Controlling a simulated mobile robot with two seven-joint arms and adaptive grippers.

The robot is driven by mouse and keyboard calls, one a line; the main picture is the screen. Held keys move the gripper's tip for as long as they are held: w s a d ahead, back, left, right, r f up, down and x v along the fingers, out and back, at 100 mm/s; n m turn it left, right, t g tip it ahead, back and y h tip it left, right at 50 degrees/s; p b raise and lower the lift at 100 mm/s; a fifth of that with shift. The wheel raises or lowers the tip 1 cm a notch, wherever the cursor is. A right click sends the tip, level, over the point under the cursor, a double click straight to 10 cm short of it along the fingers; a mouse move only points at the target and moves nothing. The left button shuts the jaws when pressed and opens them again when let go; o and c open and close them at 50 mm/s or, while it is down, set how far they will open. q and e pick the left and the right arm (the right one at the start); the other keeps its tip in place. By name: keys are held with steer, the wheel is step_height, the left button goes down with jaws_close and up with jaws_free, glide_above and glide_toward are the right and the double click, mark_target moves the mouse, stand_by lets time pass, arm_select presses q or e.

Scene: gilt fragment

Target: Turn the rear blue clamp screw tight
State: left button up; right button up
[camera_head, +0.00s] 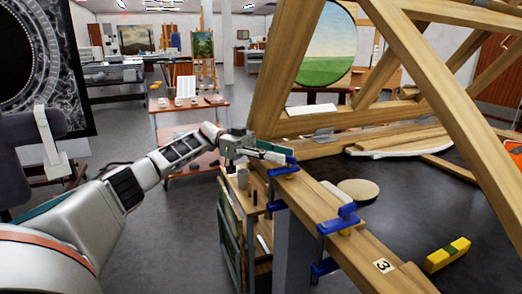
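The rear blue clamp (284,168) grips the wooden beam (312,200) near its far end. My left arm comes in from the left, and its gripper (274,156) is at the top of this clamp, on its left side. The fingertips overlap the blue part in the picture. I cannot tell whether they touch it or are closed on it. The clamp's screw is not clear to see. A second blue clamp (347,213) sits nearer on the same beam, with its lower blue part (325,267) below the beam. My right gripper is not in view.
A small shelf cart (232,225) stands left of the beam. Grey floor is free behind my arm.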

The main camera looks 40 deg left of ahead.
arm_select(q)
steer(key=v, duration=0.9)
stand_by(0.3)
